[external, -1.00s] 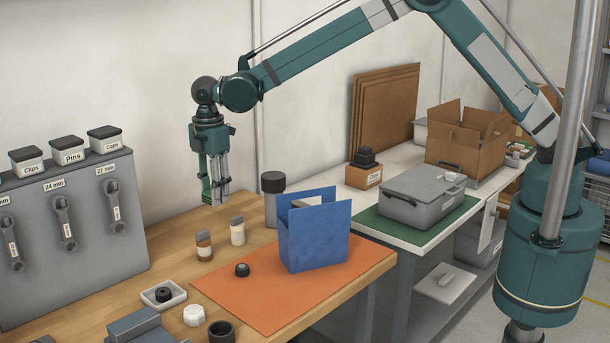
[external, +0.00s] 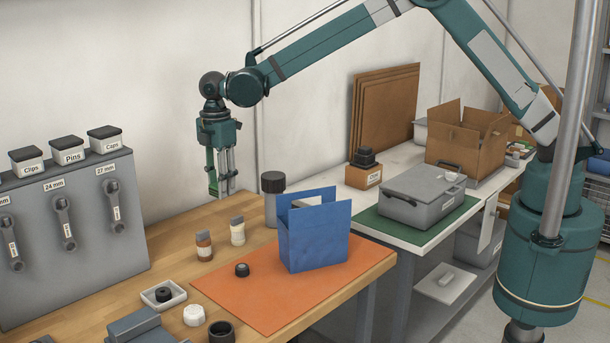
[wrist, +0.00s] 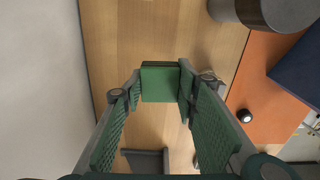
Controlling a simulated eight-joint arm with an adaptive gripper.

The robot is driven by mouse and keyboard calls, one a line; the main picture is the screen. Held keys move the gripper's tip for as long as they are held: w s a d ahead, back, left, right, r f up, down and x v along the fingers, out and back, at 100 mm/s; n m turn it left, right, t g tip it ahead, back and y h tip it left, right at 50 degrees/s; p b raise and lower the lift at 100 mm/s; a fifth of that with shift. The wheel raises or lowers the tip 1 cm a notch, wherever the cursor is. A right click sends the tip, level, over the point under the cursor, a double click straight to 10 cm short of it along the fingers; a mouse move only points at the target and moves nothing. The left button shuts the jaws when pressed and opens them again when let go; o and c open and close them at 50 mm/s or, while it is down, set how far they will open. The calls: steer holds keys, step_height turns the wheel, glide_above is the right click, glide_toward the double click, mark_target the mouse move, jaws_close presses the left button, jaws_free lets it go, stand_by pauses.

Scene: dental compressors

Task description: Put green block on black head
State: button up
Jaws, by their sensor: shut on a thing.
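The green block (wrist: 160,82) shows in the wrist view between the two fingertips of my gripper (wrist: 158,88), which is shut on it. In the external view my gripper (external: 222,188) hangs in the air above the back of the wooden table, left of the grey canister; block and finger pads are hard to tell apart there. A small black round knob (external: 242,270), which may be the black head, sits on the orange mat (external: 290,315), in front of the blue box. It also shows in the wrist view (wrist: 244,115), right of my gripper.
The blue box (external: 315,240) stands on the mat. A dark-lidded canister (external: 273,205), two small bottles (external: 237,232) and a white tray with a black piece (external: 163,295) stand on the table. A grey tool rack (external: 75,230) is at left.

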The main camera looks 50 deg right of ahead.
steer(key=w+d+r+p, duration=0.1)
steer(key=w+d, duration=0.2)
steer(key=d, duration=0.6)
steer(key=w+d+r, duration=0.2)
steer(key=d, duration=0.8)
step_height(320, 180, up, 6)
steer(key=p, duration=0.4)
glide_above(365, 147)
steer(key=shift+s+a+m, duration=0.15)
steer(key=shift+s+m, duration=0.05)
steer(key=shift+m, duration=0.2)
steer(key=shift+f, duration=0.1)
steer(key=shift+f, duration=2.8)
steer(key=shift+f, duration=0.1)
steer(key=shift+f, duration=2)
